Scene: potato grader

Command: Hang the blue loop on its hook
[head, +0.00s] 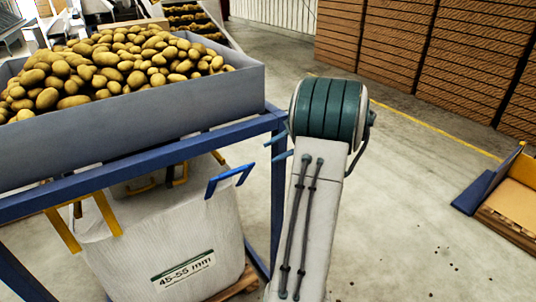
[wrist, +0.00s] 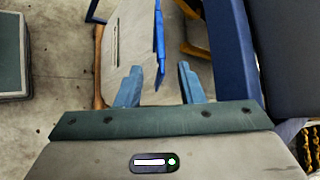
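The blue loop (head: 228,181) stands up at the upper right corner of the white bulk bag (head: 180,255), below the blue frame's rail. My gripper (head: 271,148) is to the right of the loop, with its light blue fingers pointing left. In the wrist view the fingers (wrist: 160,70) are open and apart. The blue loop (wrist: 158,35) shows there as a narrow upright band, its near end between the fingertips, with a gap on both sides. I cannot make out the loop's hook in either view.
The blue frame (head: 277,195) stands close beside my arm and carries a grey bin (head: 130,130) full of potatoes. Yellow loops (head: 107,213) are on the bag's other corners. The floor (head: 420,200) to the right is mostly clear, with a blue and yellow-edged box (head: 510,205) at the far right.

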